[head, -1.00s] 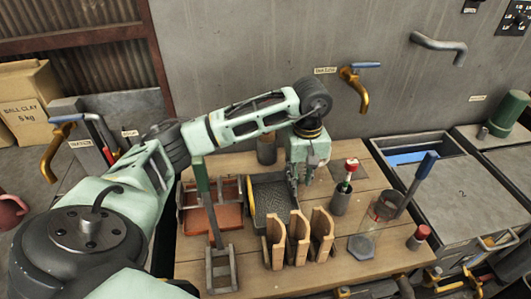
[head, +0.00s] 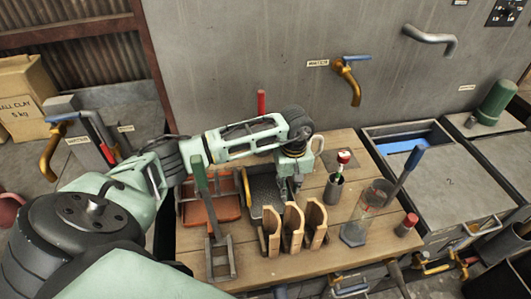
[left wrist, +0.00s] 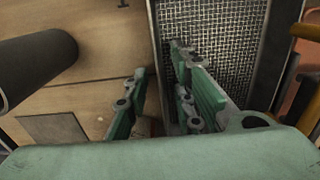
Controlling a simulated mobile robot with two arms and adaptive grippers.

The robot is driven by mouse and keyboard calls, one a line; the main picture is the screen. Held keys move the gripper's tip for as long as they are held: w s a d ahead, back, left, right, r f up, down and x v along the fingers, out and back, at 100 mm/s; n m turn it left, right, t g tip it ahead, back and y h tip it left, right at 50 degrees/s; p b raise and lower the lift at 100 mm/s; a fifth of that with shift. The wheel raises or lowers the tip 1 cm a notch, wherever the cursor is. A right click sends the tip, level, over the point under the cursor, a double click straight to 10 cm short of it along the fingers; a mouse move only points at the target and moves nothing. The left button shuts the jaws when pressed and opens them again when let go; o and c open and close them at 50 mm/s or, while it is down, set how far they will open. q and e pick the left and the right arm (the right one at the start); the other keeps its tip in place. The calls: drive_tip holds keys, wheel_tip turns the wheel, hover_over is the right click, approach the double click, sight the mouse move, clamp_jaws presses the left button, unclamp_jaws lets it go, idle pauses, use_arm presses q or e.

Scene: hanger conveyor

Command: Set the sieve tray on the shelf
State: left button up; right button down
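The sieve tray (head: 266,187), a dark mesh tray with a yellow edge on its left, lies on the wooden table in the head view. In the left wrist view its mesh (left wrist: 214,35) fills the upper right. My left gripper (head: 290,190) is low at the tray's right side. In the left wrist view its two green fingers (left wrist: 160,78) are apart, one on each side of the tray's near rim. I see no clear grip on the rim. My right gripper is not in view. I cannot pick out the shelf for sure.
Wooden upright pieces (head: 292,229) stand just in front of the tray. A reddish tray (head: 219,210) and a green-handled tool (head: 199,178) are to its left. A dark cup (head: 333,190) and a clear cylinder (head: 375,197) stand to the right.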

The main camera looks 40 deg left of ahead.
use_arm(q)
clamp_jaws()
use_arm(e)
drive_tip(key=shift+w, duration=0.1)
use_arm(q)
drive_tip(key=shift+r, duration=0.15)
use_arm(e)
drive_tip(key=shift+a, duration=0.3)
